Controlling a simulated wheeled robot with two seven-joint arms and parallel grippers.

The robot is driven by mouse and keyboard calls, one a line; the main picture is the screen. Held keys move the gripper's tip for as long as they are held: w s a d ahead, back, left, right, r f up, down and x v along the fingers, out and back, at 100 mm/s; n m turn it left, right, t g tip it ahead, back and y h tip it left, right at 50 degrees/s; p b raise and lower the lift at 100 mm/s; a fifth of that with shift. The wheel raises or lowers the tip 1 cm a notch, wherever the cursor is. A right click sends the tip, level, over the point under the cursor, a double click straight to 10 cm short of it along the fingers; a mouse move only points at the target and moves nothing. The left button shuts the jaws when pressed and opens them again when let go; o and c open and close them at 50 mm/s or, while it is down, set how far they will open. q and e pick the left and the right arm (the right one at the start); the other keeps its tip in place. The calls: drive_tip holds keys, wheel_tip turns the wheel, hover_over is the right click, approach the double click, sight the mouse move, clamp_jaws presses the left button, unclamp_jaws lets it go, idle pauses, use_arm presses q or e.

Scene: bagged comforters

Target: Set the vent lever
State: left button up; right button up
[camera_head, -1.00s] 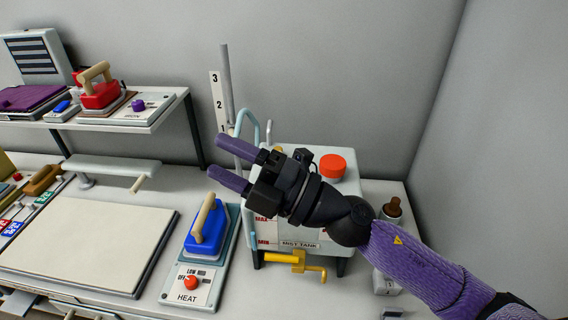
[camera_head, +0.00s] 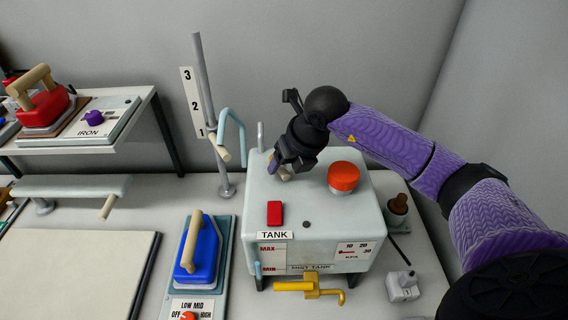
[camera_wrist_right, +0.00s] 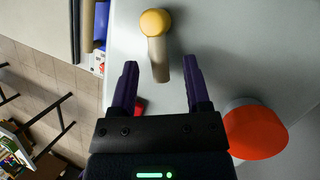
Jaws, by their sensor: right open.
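The vent lever appears to be the short beige handle with a round yellow knob (camera_wrist_right: 156,22) on top of the pale tank (camera_head: 330,215). In the right wrist view the beige handle (camera_wrist_right: 161,62) reaches between my open fingertips, apart from both fingers; I cannot tell the height gap. In the head view my right gripper (camera_head: 279,166) points down over the back left of the tank top and hides most of the lever; a beige bit (camera_head: 288,176) shows beside the fingers. My left gripper is not in view.
A red dome button (camera_head: 343,177) sits right of the gripper on the tank. A red rocker (camera_head: 274,212) is in front. A blue iron (camera_head: 199,250) stands left. A numbered post (camera_head: 203,100) and light blue pipe rise behind left. A yellow valve (camera_head: 312,287) is at the tank's front.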

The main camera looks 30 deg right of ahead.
drive_tip(key=shift+a+f, duration=0.1)
drive_tip(key=shift+f, duration=0.2)
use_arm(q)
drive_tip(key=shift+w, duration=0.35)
use_arm(e)
drive_tip(key=shift+w, duration=0.1)
drive_tip(key=shift+c, duration=0.2)
clamp_jaws()
